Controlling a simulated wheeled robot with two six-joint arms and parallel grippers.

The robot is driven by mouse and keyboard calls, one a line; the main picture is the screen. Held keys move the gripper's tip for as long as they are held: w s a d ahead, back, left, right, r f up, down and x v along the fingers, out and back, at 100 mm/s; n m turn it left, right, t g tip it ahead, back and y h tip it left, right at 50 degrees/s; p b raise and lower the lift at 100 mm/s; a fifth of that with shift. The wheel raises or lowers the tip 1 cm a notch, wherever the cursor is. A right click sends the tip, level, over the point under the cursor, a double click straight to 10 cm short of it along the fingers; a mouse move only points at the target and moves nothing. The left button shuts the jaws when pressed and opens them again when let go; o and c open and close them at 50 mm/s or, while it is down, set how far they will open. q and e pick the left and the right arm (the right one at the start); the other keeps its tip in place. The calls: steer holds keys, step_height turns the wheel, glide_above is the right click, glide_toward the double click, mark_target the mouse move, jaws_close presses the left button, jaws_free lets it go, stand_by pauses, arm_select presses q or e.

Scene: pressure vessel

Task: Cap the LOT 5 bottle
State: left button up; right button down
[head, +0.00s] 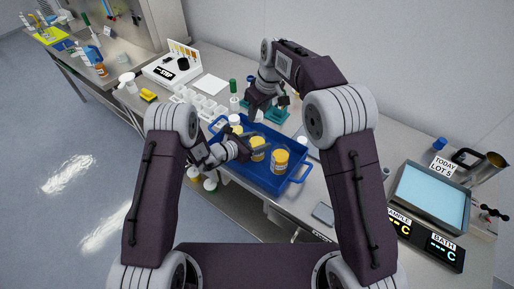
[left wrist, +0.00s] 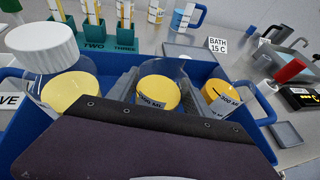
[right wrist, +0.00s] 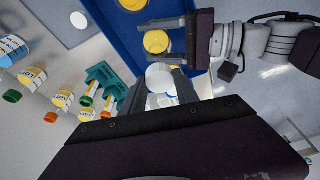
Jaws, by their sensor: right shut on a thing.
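My right gripper (right wrist: 160,88) is shut on a white cap (right wrist: 159,74) near the tray's far left end. A ribbed white cap shows large in the left wrist view (left wrist: 40,44). I cannot read which bottle is LOT 5.
Green racks (right wrist: 105,80) with tubes stand behind the tray. A white plate (head: 211,86) and small white trays lie to the left.

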mark_target(257, 131)
arm_select(q)
jaws_close()
arm_select(e)
steer(key=shift+f, duration=2.5)
steer(key=shift+f, duration=0.1)
steer(key=shift+f, duration=0.8)
steer(key=shift+f, duration=0.55)
